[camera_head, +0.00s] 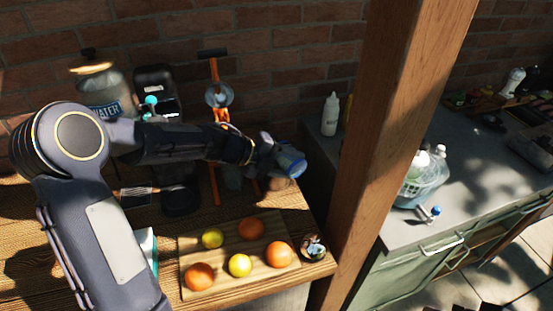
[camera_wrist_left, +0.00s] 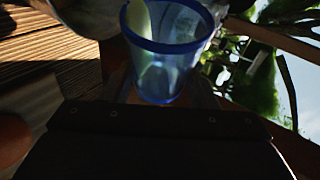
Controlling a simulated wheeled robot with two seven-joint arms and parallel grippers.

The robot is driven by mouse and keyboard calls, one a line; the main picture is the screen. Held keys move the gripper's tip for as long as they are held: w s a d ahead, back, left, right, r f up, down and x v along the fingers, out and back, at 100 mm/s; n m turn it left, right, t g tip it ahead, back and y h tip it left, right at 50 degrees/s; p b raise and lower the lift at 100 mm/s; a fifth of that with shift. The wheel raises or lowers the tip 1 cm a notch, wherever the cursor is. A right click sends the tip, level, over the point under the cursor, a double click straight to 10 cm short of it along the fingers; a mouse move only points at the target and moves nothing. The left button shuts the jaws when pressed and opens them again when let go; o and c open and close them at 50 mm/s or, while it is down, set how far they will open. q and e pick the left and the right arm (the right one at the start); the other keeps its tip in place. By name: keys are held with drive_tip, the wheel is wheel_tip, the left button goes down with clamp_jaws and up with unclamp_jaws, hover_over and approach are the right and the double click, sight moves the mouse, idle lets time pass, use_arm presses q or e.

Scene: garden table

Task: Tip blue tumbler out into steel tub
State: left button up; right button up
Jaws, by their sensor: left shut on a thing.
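My left gripper (camera_head: 277,154) is shut on the blue tumbler (camera_head: 291,162) and holds it above the table's right end, beyond the cutting board. In the left wrist view the tumbler (camera_wrist_left: 163,55) is clear blue with a darker blue rim. A pale, elongated shape (camera_wrist_left: 143,30) shows in or through it. The tumbler looks tilted in the head view; its exact angle is hard to tell. I cannot clearly make out the steel tub; a grey curved surface (camera_wrist_left: 92,14) at the top of the wrist view may be part of it. My right gripper is not in view.
A wooden board (camera_head: 215,243) holds several oranges and yellow fruits. A patterned round item (camera_head: 313,247) sits at the table corner. A water jar (camera_head: 103,92) and a juicer-like stand (camera_head: 213,70) are behind my arm. A wooden post (camera_head: 398,110) rises on the right, before a grey counter (camera_head: 470,190).

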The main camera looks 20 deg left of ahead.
use_arm(q)
drive_tip(key=shift+a+r+p, duration=0.1)
drive_tip(key=shift+r+p, duration=0.15)
drive_tip(key=shift+p, duration=0.2)
